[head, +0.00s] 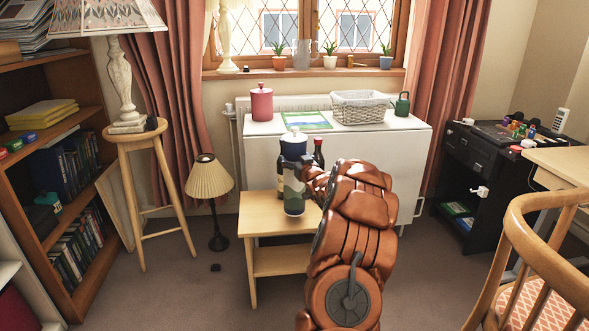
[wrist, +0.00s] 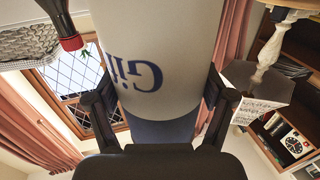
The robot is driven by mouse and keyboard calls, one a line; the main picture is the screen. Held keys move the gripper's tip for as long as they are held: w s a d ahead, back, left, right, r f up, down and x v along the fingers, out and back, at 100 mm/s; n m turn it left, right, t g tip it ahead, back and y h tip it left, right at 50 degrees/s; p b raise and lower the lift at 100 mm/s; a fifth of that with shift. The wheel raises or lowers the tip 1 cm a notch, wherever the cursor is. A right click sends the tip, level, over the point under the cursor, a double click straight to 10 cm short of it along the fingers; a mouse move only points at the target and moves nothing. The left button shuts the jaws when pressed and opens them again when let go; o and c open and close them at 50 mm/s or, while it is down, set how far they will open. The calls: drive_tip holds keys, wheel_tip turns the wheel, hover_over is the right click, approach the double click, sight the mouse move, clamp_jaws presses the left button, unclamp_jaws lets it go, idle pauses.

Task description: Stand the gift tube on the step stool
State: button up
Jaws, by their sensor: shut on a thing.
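In the wrist view the tube (wrist: 165,65) fills the middle between the fingers (wrist: 158,100), with blue lettering and a blue band. The step stool (head: 262,222) is low, pale wood, with a lower board. The tube's lower end appears over its top; I cannot tell whether it touches. My arm hides the stool's right side.
Dark bottles (head: 318,152) stand close behind the tube; one red-necked bottle (wrist: 70,40) shows in the wrist view. A white cabinet (head: 400,150) behind bears a basket (head: 362,115) and a pink canister (head: 261,108). A shaded lamp (head: 209,178) stands left, a chair (head: 545,235) right.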

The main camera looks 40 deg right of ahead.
wheel_tip(320, 180, down, 3)
drive_tip(key=shift+b, duration=0.55)
drive_tip(key=shift+f, duration=0.1)
drive_tip(key=o, duration=1.5)
drive_tip(key=shift+f, duration=0.1)
drive_tip(key=shift+p+v, duration=0.95)
drive_tip(key=shift+v, duration=5.1)
